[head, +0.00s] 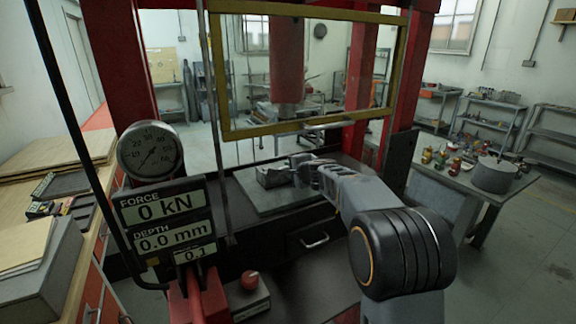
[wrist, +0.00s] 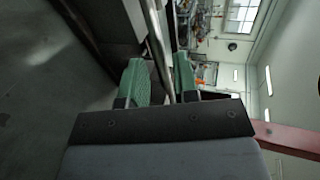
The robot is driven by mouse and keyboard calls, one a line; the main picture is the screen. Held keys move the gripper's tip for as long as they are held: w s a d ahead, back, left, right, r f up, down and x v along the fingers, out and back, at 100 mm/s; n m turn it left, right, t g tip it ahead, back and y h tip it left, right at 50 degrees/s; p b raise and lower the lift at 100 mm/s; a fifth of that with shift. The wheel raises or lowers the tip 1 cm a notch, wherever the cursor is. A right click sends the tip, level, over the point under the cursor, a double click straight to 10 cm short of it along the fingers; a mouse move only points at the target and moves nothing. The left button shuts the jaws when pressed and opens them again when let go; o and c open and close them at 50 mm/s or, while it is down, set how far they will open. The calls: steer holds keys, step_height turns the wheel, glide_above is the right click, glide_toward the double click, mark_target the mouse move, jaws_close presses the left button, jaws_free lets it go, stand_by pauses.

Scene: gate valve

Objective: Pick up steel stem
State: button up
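My gripper (wrist: 162,78) has two green fingers that stand apart, with a clear gap between them. A thin, shiny metal bar (wrist: 157,35) shows through this gap in the wrist view. I cannot tell whether it is the steel stem or part of the press, or how far away it is. In the head view my gripper (head: 297,168) is low over the press bed (head: 262,203), beside a grey metal block (head: 270,177). The finger tips are small there and partly hidden by my wrist. I cannot identify the steel stem in the head view.
A red press frame with a yellow-edged guard (head: 222,90) stands around the bed; the guard is above my gripper. A force readout (head: 165,220) and round gauge (head: 150,150) are at left. A table with a pot (head: 494,174) and bottles is at right.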

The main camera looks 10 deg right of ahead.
steer(key=shift+x, duration=0.95)
steer(key=shift+c, duration=0.3)
jaws_close()
